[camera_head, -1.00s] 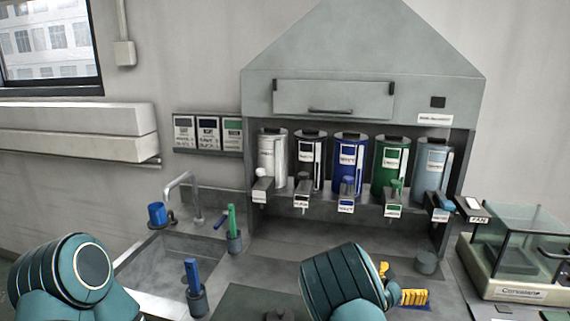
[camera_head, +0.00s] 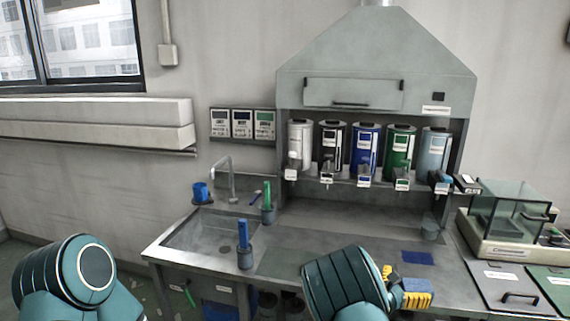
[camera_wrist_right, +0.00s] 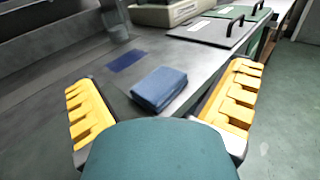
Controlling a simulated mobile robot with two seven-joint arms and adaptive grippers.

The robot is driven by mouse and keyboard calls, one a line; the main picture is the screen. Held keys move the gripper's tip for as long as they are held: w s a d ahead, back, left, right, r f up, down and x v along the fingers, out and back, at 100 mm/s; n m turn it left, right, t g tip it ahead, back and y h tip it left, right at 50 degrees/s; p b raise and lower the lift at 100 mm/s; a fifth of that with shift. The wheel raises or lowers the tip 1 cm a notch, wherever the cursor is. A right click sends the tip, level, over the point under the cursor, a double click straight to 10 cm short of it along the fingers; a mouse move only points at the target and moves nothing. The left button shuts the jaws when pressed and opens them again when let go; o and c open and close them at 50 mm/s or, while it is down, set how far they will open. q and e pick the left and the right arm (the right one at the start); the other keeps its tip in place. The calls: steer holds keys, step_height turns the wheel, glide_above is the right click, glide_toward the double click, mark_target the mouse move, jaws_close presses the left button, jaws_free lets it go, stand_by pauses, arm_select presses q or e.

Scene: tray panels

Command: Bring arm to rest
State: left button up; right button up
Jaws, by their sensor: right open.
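My right arm (camera_head: 345,285) comes in at the bottom of the head view, with its right gripper (camera_head: 402,286) over the front right part of the bench. In the right wrist view the yellow fingers of this gripper (camera_wrist_right: 163,98) are wide apart with nothing held. A folded blue cloth (camera_wrist_right: 159,88) lies on the bench beyond and between the fingers, apart from them. My left arm (camera_head: 75,280) shows at the lower left of the head view; its gripper is out of view.
A flat blue patch (camera_head: 418,257) lies on the bench (camera_head: 320,240). A sink (camera_head: 205,232) and blue-handled tool in a holder (camera_head: 245,257) are left. Dispensers (camera_head: 365,150) line the hood. A glass-sided balance (camera_head: 505,220) and lidded panels (camera_head: 505,285) are right.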

steer(key=s+f+m+g+y, duration=0.55)
steer(key=s+f+g, duration=0.25)
steer(key=s+f, duration=0.7)
steer(key=s+a+f+m+g+y, duration=0.3)
steer(key=s+a+f+m+y, duration=0.15)
steer(key=s+f, duration=0.25)
steer(key=s+a+r+m+t+y, duration=0.1)
steer(key=s+a+m+y, duration=0.3)
steer(key=a+m, duration=0.4)
steer(key=s+a+r+m+t+y, duration=0.1)
steer(key=a+m+y, duration=0.4)
steer(key=a, duration=0.5)
steer(key=s+m+t, duration=0.1)
steer(key=s+m, duration=0.1)
steer(key=shift+s+a+m, duration=0.4)
